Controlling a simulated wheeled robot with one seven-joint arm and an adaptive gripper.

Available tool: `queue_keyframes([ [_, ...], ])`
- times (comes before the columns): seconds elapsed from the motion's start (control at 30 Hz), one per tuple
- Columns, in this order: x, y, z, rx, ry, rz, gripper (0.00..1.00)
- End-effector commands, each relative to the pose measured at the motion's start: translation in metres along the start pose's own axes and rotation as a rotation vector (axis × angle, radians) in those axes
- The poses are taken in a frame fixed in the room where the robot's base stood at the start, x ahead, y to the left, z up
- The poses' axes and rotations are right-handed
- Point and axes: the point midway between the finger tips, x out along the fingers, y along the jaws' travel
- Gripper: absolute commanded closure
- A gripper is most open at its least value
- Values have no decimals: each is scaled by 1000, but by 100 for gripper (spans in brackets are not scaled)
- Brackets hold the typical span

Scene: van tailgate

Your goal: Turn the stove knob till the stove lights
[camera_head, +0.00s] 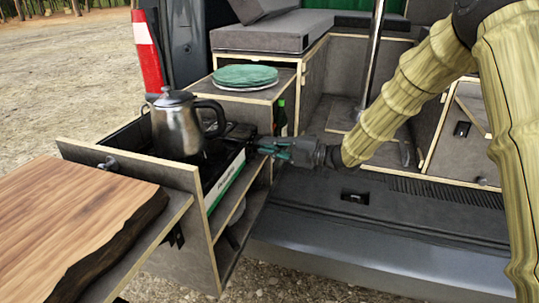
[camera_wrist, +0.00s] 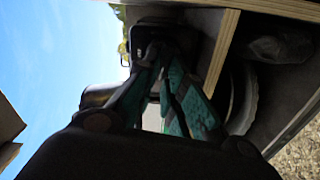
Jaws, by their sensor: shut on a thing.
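The stove (camera_head: 224,182) sits in the pull-out drawer, with a white and green front marked with lettering. A steel kettle (camera_head: 178,128) stands upright on it. My gripper (camera_head: 258,146) reaches in from the right to the stove's right end. In the wrist view my teal fingers (camera_wrist: 163,58) come together at a dark part at the stove's end. They are shut on the stove knob, which is mostly hidden between the fingertips, so its turn angle cannot be read. No flame shows; the kettle hides most of the burner.
Green plates (camera_head: 246,76) lie on the cabinet behind the stove. A bottle (camera_head: 281,118) stands close behind my gripper. A metal pole (camera_head: 373,50) rises at the back. The van floor at right is mostly clear.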

Motion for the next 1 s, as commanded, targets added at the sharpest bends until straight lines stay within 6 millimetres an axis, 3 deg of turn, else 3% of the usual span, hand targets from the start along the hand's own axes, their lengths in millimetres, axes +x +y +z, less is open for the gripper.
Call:
queue_keyframes([
  [0.03,0,-8,2,-44,0,-2,100],
  [0.6,0,-14,4,-554,-1,-1,100],
  [1.0,0,-13,5,-746,0,-1,100],
])
